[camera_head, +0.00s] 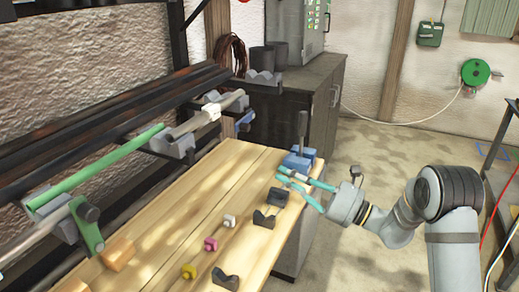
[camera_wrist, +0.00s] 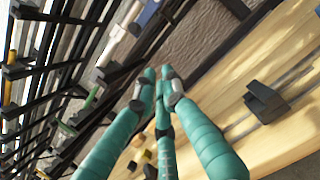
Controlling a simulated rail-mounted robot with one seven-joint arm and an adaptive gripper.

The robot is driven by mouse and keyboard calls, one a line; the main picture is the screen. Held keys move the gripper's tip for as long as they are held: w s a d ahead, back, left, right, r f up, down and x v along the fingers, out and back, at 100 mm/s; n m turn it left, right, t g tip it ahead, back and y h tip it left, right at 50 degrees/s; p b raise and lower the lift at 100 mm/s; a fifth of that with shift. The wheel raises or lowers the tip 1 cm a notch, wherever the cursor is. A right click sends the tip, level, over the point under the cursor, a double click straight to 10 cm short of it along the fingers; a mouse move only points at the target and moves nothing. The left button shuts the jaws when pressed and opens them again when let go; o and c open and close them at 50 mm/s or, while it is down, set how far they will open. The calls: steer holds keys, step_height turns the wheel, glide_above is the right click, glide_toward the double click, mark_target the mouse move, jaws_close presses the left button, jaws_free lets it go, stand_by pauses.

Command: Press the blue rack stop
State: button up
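The blue rack stop (camera_head: 244,121) is a small blue piece at the right end of the dark wall rack. It also shows at the top of the wrist view (camera_wrist: 147,13), beyond my fingertips. My gripper (camera_head: 281,175) has teal fingers and is over the right part of the bench, lower and to the right of the stop, clearly apart from it. In the wrist view my fingertips (camera_wrist: 158,75) come together with nothing seen between them. The stop's far side is hidden.
The wooden bench (camera_head: 160,215) carries black V-blocks (camera_head: 265,218) and small yellow, pink and white pieces. A blue-based device with an upright dark lever (camera_head: 303,130) stands beside my gripper. A green rod (camera_head: 95,167) and a pale rod lie on the rack. A dark cabinet stands behind.

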mark_target(249, 122)
steer(key=shift+w+a+r, duration=0.1)
steer(key=shift+a+r, duration=0.05)
steer(key=shift+a, duration=0.15)
steer(key=shift+c, duration=0.6)
steer(key=p+x, duration=0.3)
steer(key=x, duration=0.6)
steer(key=shift+a+r, duration=0.1)
steer(key=shift+a, duration=0.1)
jaws_close()
steer(key=r+p, duration=0.2)
steer(key=r, duration=0.1)
steer(key=shift+w+d+r, duration=0.15)
steer(key=shift+w+r, duration=0.15)
steer(key=shift+w, duration=0.1)
steer(key=shift+r, duration=0.15)
steer(key=shift+s+r+m+p, duration=0.15)
steer(key=shift+m+p, duration=0.35)
steer(key=shift+p, duration=0.05)
